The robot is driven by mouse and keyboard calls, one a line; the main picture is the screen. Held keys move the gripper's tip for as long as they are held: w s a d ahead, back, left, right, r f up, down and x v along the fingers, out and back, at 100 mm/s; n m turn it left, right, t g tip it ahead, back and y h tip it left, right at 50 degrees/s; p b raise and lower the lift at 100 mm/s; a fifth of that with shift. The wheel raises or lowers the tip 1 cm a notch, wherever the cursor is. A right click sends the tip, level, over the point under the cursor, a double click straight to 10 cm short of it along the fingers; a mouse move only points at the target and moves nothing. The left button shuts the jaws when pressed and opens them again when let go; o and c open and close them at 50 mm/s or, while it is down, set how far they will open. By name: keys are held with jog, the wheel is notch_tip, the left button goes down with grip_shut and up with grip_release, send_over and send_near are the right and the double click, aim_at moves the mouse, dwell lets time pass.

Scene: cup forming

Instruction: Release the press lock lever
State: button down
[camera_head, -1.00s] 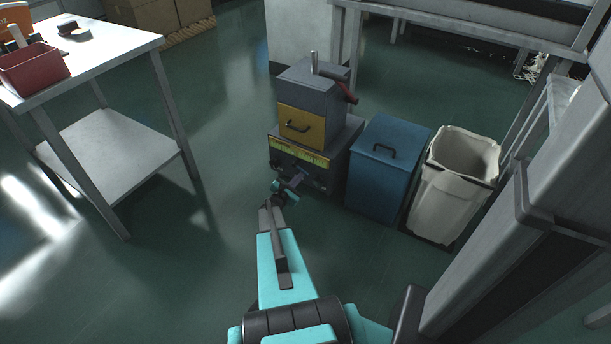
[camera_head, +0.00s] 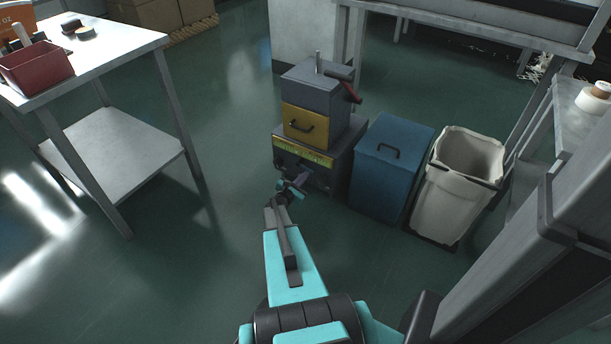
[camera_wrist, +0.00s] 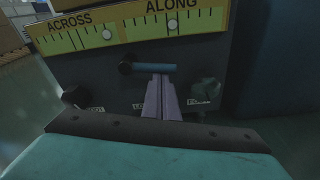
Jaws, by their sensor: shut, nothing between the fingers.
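The press (camera_head: 317,88) is a grey box with a yellow drawer, standing on a dark base. In the wrist view the base's dark front panel (camera_wrist: 100,78) carries a blue horizontal lever (camera_wrist: 155,68) with a black round end at its left. A label below it is partly hidden and seems to begin "LO". My gripper (camera_wrist: 162,80) has its pale purple fingers shut together, with nothing between them. The tips are just under the lever's middle; I cannot tell if they touch it. The head view shows my gripper (camera_head: 297,187) in front of the base.
A dark knob (camera_wrist: 76,95) is at the panel's left and a greenish one (camera_wrist: 206,91) at its right. A yellow scale (camera_wrist: 130,27) runs above. A blue bin (camera_head: 385,175) and a white bin (camera_head: 455,190) stand right of the press. Floor to the left is clear.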

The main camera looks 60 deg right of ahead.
jog(key=shift+f, duration=0.15)
jog(key=shift+f+b, duration=1.5)
jog(key=shift+f, duration=0.55)
jog(key=a+r+p, duration=0.2)
jog(key=a+p, duration=0.1)
jog(key=a, duration=0.6)
jog(key=shift+w, duration=0.35)
jog(key=shift+a, duration=0.1)
